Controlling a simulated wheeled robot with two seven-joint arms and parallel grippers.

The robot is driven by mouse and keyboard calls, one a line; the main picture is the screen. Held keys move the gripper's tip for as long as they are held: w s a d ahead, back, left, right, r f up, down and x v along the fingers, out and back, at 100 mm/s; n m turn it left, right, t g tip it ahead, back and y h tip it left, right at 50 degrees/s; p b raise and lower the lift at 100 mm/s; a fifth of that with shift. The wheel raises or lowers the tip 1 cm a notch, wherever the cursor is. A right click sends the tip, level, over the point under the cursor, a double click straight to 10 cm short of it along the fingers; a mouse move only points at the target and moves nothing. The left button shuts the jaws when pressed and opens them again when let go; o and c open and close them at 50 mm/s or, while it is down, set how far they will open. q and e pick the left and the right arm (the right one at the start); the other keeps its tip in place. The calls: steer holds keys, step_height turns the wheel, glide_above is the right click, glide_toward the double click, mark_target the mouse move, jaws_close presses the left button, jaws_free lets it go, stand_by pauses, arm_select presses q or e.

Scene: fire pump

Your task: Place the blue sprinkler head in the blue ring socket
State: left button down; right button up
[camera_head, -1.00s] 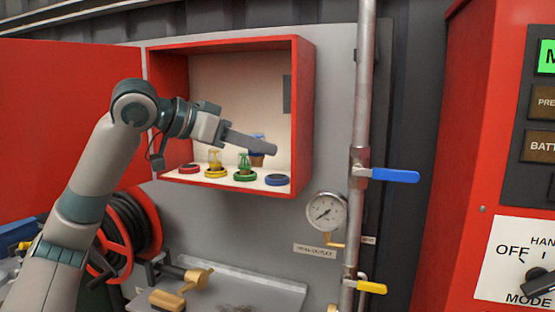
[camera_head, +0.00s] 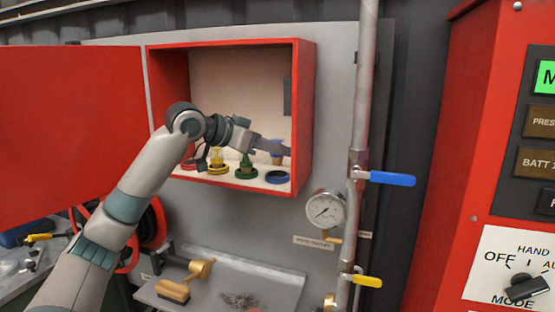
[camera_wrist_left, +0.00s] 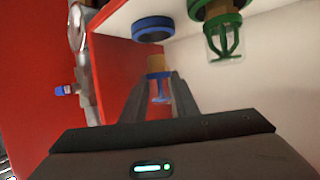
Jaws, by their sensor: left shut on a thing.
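The blue sprinkler head (camera_head: 277,144) is held in my left gripper (camera_head: 283,150), inside the red cabinet. The blue ring socket (camera_head: 277,177) lies on the cabinet floor at its right, below the held head, with a visible gap. In the left wrist view the picture is turned over: the blue sprinkler head (camera_wrist_left: 160,88) sits between the fingertips of my left gripper (camera_wrist_left: 160,90). There the blue ring socket (camera_wrist_left: 153,31) shows empty, apart from the head. My right gripper is not in view.
The red cabinet (camera_head: 305,110) has its door open to the left. A green ring (camera_head: 246,173) holding a green head stands just left of the blue socket. A yellow head (camera_head: 216,157) and red ring (camera_head: 188,164) lie farther left. A vertical pipe (camera_head: 362,110) stands right outside.

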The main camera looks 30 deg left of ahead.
mark_target(273, 162)
arm_select(q)
steer(key=shift+w, duration=0.1)
steer(key=shift+f, duration=0.1)
steer(key=shift+f+p, duration=0.5)
steer(key=shift+f, duration=0.85)
steer(key=shift+p, duration=0.35)
steer(key=shift+w+f, duration=0.1)
steer(key=shift+f, duration=0.25)
steer(key=shift+f, duration=0.15)
steer(key=c, duration=1.7)
jaws_free()
steer(key=shift+o, duration=0.2)
